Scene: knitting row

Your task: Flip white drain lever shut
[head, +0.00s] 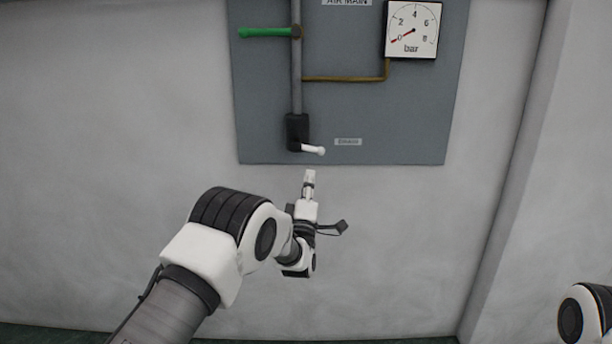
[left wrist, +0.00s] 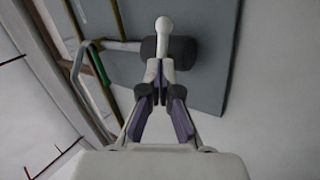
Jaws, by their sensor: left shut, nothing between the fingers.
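The white drain lever (head: 313,149) sticks out to the right, tilted slightly down, from a black valve body (head: 297,130) at the foot of a grey pipe, left of the DRAIN label. My left gripper (head: 309,176) is shut and empty, pointing up just below the lever in the head view. In the left wrist view the lever's rounded white end (left wrist: 164,25) lies straight beyond the closed fingertips (left wrist: 160,72), with the dark valve body (left wrist: 182,53) beside it. I cannot tell whether the fingertips touch the lever. My right gripper is out of view.
The wall below the panel is bare.

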